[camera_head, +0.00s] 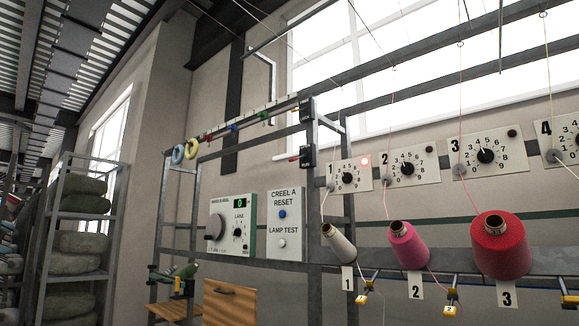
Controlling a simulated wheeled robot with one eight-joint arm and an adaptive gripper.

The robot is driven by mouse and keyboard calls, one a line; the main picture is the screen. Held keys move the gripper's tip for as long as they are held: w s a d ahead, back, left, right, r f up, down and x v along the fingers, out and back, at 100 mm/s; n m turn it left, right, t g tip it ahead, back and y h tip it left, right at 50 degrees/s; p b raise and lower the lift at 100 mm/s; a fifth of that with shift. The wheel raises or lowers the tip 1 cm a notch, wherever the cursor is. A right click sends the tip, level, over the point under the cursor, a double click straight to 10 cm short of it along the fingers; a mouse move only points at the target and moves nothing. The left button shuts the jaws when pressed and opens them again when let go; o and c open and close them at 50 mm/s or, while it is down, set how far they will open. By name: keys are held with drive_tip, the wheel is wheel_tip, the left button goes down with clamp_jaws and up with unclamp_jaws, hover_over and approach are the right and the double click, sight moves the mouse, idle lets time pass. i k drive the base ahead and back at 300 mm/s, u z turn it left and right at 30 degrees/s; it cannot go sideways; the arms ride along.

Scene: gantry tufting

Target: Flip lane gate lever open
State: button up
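I cannot tell for sure which part is the lane gate lever. Small yellow blocks hang on metal fittings below the yarn cones, by lane 1 (362,298), lane 2 (450,309) and at the right edge (570,299). A black box with a small red-tipped arm (304,157) is on the frame post left of the lane 1 dial, and another black box (307,110) is above it. The lane 1 dial plate (349,176) has a lit red lamp; the lamps on plates 2 and 3 look dark. My gripper is not in view.
Cones, white (339,247), pink (408,250) and red (501,250), sit on the creel rail with yarn running up. A control box (231,229) shows a green 0, beside a reset panel (284,222). A wooden box (229,304) stands below; sacks fill a left rack (78,245).

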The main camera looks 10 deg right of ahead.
sight(303, 154)
drive_tip(key=u, duration=0.35)
drive_tip(key=k, duration=1.35)
drive_tip(key=z, duration=0.25)
drive_tip(key=i, duration=1)
